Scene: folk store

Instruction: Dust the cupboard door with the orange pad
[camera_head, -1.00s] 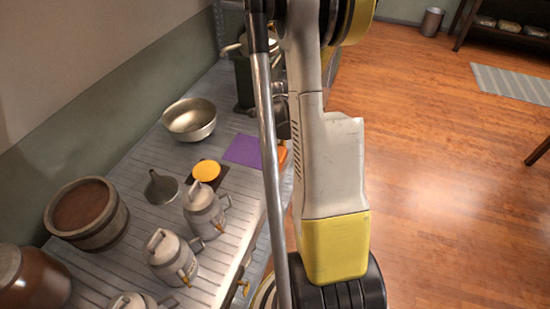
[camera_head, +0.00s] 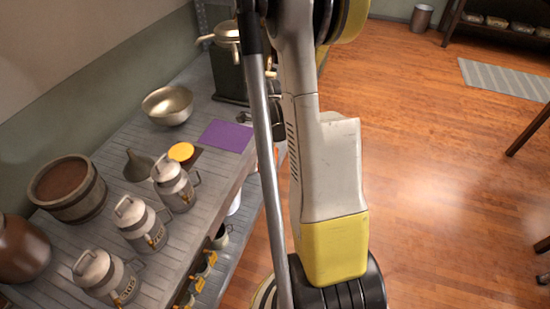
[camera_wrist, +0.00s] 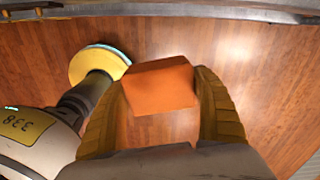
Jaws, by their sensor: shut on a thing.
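The orange pad (camera_wrist: 158,86) is a block held between the two yellow, ribbed fingers of my gripper (camera_wrist: 163,78) in the wrist view. The fingers are shut on its sides, and wooden floor shows behind it, so it appears clear of any surface. In the head view, my arm hides the gripper and the pad. I cannot make out a cupboard door in either view; the front of the counter (camera_head: 100,235) is seen only steeply from above.
The counter carries a purple mat (camera_head: 227,135), a metal bowl (camera_head: 168,105), a funnel (camera_head: 138,166), a wooden tub (camera_head: 68,190), a yellow disc (camera_head: 181,152) and several grey canisters (camera_head: 173,183). Mugs (camera_head: 208,262) sit below its edge. Open floor (camera_head: 440,200) lies right.

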